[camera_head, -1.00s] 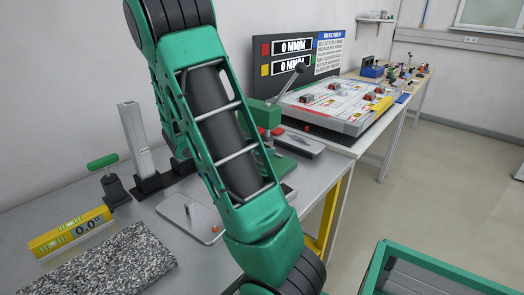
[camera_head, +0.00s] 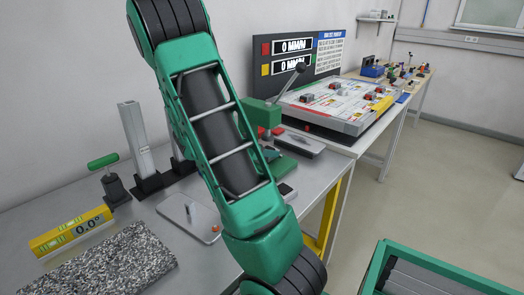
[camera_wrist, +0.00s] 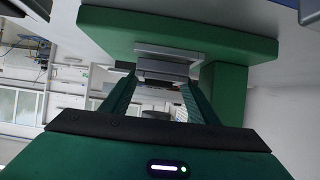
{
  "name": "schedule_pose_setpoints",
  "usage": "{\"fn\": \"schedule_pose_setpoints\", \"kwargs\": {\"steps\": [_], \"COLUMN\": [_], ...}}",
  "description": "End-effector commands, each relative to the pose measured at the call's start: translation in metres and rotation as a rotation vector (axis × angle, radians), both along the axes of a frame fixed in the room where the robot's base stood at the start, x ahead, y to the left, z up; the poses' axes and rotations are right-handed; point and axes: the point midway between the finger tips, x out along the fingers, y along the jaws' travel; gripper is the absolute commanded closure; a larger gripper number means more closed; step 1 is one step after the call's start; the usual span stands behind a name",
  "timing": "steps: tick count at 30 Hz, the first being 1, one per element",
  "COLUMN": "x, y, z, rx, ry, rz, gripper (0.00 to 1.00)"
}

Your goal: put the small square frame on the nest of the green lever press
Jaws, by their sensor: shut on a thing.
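The green lever press stands on the bench right of my arm in the head view; its green head (camera_head: 262,112) and black-knobbed lever (camera_head: 290,82) show, and my arm hides part of it. In the wrist view its green base (camera_wrist: 190,22) fills the top and its column (camera_wrist: 228,92) stands at the right. A flat grey piece (camera_wrist: 180,50), apparently the nest, lies against the base. My gripper (camera_wrist: 160,76) is shut on a small grey piece, the small square frame (camera_wrist: 163,70), close to the nest. I cannot tell whether they touch.
A yellow level (camera_head: 70,232), a granite slab (camera_head: 112,262), a green-handled tool (camera_head: 108,178) and a grey upright (camera_head: 137,140) stand at the left. A metal plate (camera_head: 187,217) lies in front. A display board (camera_head: 335,103) is beyond the press.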

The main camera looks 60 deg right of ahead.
Motion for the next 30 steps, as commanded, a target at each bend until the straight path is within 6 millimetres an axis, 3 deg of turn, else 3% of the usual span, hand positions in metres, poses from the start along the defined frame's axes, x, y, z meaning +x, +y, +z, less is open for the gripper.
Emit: {"fn": "schedule_pose_setpoints", "kwargs": {"steps": [8, 9, 11, 12, 21, 26, 30], "x": [-0.001, -0.001, -0.001, -0.001, -0.001, 0.0, 0.004], "y": [0.0, 0.0, 0.0, 0.0, 0.0, -0.001, 0.024], "z": [-0.005, -0.005, -0.005, -0.005, -0.004, 0.008, 0.019], "rx": [0.0, 0.0, 0.0, 0.0, 0.0, -0.001, 0.001], "ry": [0.0, 0.0, 0.0, 0.0, -0.002, -0.004, -0.002], "rz": [-0.001, -0.001, -0.001, -0.001, -0.001, 0.0, 0.006], "gripper": [0.72, 0.43, 0.29, 0.27, 0.27, 0.27, 0.27]}}
